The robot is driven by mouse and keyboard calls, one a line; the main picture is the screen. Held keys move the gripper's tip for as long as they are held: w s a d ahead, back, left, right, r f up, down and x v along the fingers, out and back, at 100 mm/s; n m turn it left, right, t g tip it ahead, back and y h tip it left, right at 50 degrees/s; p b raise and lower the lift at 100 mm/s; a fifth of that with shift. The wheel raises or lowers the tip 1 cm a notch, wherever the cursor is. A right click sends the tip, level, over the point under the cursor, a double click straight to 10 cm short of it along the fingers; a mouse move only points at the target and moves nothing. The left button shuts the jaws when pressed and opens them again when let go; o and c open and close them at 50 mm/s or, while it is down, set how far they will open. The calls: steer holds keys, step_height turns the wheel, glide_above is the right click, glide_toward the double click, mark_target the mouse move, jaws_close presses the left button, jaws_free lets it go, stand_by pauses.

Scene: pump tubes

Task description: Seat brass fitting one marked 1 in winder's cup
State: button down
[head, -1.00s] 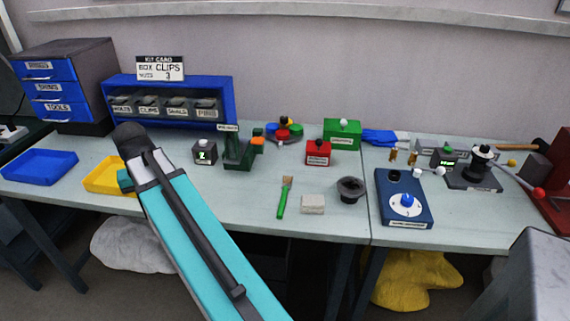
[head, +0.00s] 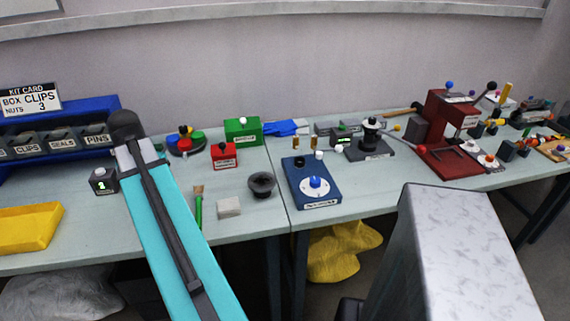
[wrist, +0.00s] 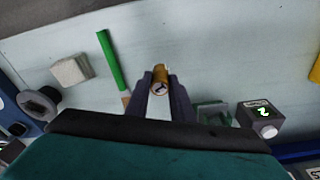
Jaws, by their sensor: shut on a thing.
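My gripper (wrist: 160,88) is shut on a small brass fitting (wrist: 160,75) in the wrist view, held upright between the two fingertips above the bench. A dark mark shows on its end, too small to read surely. In the head view my arm hides the gripper. Two brass pieces (head: 315,142) stand behind a blue unit with a blue knob (head: 312,185). To their right, a dark device with a crank-like arm (head: 372,137) looks like the winder. Its cup cannot be made out, and my gripper is well to its left.
A green-handled brush (wrist: 110,62), a pale block (wrist: 71,70) and a dark round bowl (wrist: 38,104) lie left of the gripper in the wrist view. A box with a lit digit (wrist: 262,113) is right. A red machine (head: 455,130) stands at the bench's right.

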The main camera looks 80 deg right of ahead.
steer(key=s+d+r+m+p, duration=0.1)
steer(key=s+d+m, duration=0.3)
steer(key=s, duration=0.7)
steer(key=s+d+r+m+g, duration=0.1)
steer(key=s+d+m, duration=0.4)
steer(key=s, duration=0.7)
steer(key=s+d+r+m+p, duration=0.1)
steer(key=s+d+m, duration=0.4)
steer(key=s, duration=0.6)
steer(key=shift+s+d+r+g+y+p, duration=0.3)
steer(key=shift+s+d+r+g, duration=0.1)
steer(key=shift+r, duration=0.15)
steer(key=shift+s+d+f+p, duration=0.25)
steer(key=shift+s+d+p, duration=0.25)
steer(key=shift+d, duration=1.9)
steer(key=shift+s+d+f+p, duration=0.25)
steer(key=shift+d+p, duration=0.5)
steer(key=shift+d, duration=1.7)
steer(key=shift+s+d+f+p, duration=0.2)
steer(key=shift+s+d+p, duration=0.35)
steer(key=shift+d, duration=1.85)
